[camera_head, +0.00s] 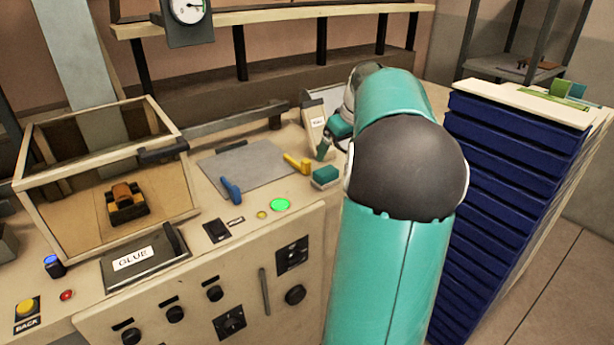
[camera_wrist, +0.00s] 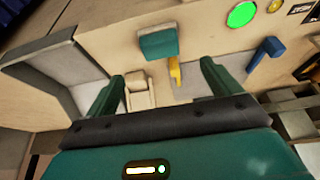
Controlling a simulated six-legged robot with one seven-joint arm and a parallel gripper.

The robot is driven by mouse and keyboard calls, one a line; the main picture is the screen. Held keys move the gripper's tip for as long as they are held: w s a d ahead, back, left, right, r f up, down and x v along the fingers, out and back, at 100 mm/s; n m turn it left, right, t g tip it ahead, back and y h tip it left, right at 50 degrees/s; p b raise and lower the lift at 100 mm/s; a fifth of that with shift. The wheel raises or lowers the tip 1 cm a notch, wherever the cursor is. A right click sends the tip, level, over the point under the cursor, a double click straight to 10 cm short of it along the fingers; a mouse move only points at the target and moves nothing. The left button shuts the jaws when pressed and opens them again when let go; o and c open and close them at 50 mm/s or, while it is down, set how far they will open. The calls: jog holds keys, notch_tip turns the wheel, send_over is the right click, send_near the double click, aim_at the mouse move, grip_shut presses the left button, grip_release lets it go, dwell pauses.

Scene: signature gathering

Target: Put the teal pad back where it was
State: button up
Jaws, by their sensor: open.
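The teal pad (camera_head: 326,176) is a small block lying on the bench top, to the right of the yellow-handled tool (camera_head: 297,163). In the wrist view the pad (camera_wrist: 158,42) appears ahead of my gripper (camera_wrist: 162,71), apart from the fingers. My gripper is open with nothing between its fingers. In the head view my gripper (camera_head: 325,149) is just behind the pad, beside a small labelled holder (camera_head: 315,121); my arm hides part of that area.
A blue-handled tool (camera_head: 231,189) lies at the near edge of a grey plate (camera_head: 245,165). A lit green button (camera_head: 280,205) is set near the bench's front edge. A framed glass box (camera_head: 110,180) stands left; a stack of blue trays (camera_head: 510,180) stands right.

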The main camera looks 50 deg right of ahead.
jog(key=w+a+r+n, duration=0.1)
jog(key=w+a, duration=0.1)
jog(key=a, duration=1.1)
jog(key=w+a+r, duration=0.2)
jog(key=a, duration=1.1)
jog(key=s+a+f, duration=0.3)
jog(key=s+a, duration=0.3)
jog(key=a, duration=0.5)
jog(key=s+a+f+n+t+y, duration=0.1)
jog(key=s+a+f, duration=0.2)
jog(key=s+a, duration=0.4)
jog(key=a, duration=0.3)
jog(key=shift+s+a+f+n, duration=0.2)
jog(key=shift+a+f+n, duration=0.1)
jog(key=shift+a, duration=0.05)
